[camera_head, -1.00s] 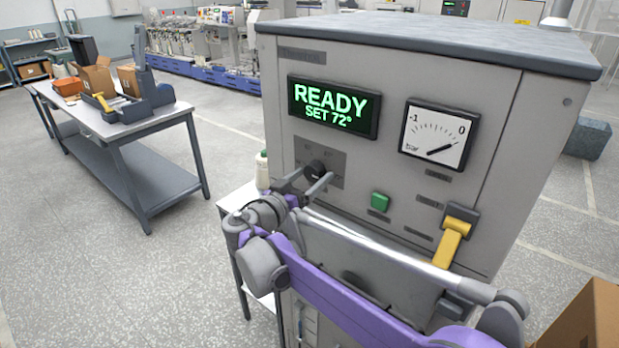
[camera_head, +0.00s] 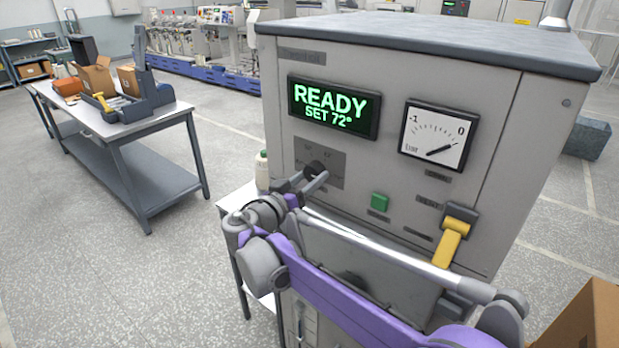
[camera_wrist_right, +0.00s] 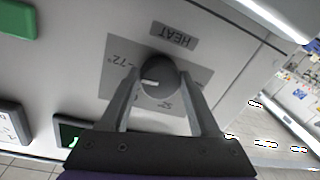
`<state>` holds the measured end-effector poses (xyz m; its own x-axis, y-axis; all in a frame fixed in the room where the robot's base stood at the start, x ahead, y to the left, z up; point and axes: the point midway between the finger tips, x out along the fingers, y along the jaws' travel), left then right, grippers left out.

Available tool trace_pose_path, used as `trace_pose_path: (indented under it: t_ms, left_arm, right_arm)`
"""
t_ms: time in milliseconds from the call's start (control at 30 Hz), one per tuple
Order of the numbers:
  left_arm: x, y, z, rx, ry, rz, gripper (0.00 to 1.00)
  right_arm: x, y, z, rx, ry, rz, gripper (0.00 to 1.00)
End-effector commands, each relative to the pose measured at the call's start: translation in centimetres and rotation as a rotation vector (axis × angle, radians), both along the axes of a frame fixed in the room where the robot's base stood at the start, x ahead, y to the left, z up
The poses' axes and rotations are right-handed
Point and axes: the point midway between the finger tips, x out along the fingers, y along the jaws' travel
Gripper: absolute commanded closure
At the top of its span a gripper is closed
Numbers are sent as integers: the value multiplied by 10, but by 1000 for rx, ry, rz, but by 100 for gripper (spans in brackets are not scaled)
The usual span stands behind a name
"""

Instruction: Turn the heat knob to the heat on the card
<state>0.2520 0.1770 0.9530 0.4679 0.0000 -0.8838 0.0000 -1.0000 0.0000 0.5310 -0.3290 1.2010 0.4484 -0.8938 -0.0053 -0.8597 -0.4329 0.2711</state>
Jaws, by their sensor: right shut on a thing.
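The dark round heat knob (camera_head: 314,168) sits on a grey plate on the front of the machine. In the right wrist view the knob (camera_wrist_right: 158,70) is between both fingers of my right gripper (camera_wrist_right: 160,88), which is shut on it. A HEAT label (camera_wrist_right: 174,35) shows upside down beside the plate. A 72° mark (camera_wrist_right: 118,62) is on the plate; another mark near the fingers is too small to read. The display (camera_head: 333,106) reads READY, SET 72°. My right gripper (camera_head: 313,180) also shows in the head view. I cannot make out the card. My left gripper is out of view.
A pressure dial (camera_head: 438,135), a green button (camera_head: 379,202) and a yellow lever (camera_head: 451,238) are on the same panel, right of the knob. A thread cone (camera_head: 262,171) stands left of the machine. A worktable (camera_head: 170,118) with boxes is at the left. Floor between is clear.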

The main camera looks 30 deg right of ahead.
Motion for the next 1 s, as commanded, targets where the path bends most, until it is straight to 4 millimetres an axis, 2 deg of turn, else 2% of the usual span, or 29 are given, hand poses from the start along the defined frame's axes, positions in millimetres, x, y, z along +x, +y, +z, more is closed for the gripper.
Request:
trace_pose_path:
  t_ms: [500, 1000]
  left_arm:
    - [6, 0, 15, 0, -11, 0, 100]
    - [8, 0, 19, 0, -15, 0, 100]
  right_arm:
    - [-1, 0, 2, -166, 404, 1, 93]
    - [-2, 0, 3, -346, 843, 1, 93]
